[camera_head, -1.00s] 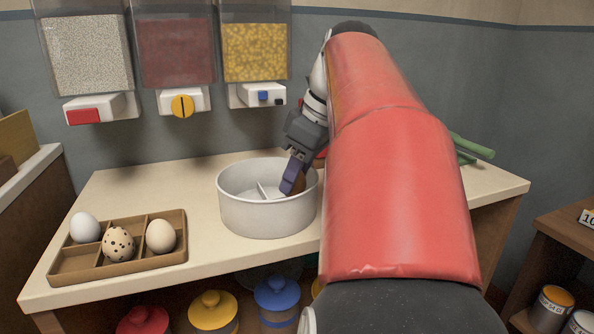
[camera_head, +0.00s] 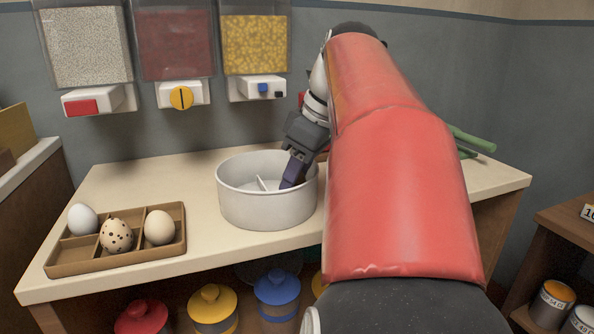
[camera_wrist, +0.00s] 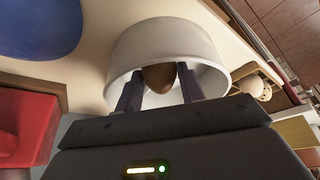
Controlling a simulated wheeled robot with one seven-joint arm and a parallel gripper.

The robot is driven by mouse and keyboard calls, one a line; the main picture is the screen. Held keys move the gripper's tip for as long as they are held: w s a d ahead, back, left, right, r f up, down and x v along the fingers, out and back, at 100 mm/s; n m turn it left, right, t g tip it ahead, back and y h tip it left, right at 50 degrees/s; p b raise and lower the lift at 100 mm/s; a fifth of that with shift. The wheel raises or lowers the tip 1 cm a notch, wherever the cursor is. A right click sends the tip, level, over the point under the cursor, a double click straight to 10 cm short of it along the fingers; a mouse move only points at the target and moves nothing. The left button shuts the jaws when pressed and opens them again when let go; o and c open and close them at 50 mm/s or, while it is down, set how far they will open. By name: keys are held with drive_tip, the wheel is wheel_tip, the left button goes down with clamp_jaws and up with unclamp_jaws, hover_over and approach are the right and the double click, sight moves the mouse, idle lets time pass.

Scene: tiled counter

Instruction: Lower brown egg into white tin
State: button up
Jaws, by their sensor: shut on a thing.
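The white tin (camera_head: 266,208) is a round, open container on the counter, with a thin upright divider (camera_head: 262,184) inside. My gripper (camera_head: 290,178) reaches down past the tin's rim, with its dark fingers inside. In the wrist view my gripper (camera_wrist: 159,92) has its two fingers on either side of the brown egg (camera_wrist: 158,77), which is seen against the inside of the tin (camera_wrist: 165,40). The egg is hidden in the head view. I cannot tell whether it touches the tin's floor.
A wooden egg tray (camera_head: 80,261) at the left holds a white egg (camera_head: 82,219), a speckled egg (camera_head: 117,235) and a cream egg (camera_head: 159,227). Dispensers (camera_head: 176,50) hang on the wall behind. Counter between tray and tin is clear.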

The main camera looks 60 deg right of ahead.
sight(302, 172)
drive_tip(key=shift+f+b, duration=0.6)
drive_tip(key=shift+f, duration=0.25)
idle(0.4)
drive_tip(key=o, duration=0.7)
drive_tip(key=p+v, duration=0.3)
drive_tip(key=v, duration=0.4)
drive_tip(key=shift+s+r, duration=0.15)
drive_tip(key=shift+r, duration=0.2)
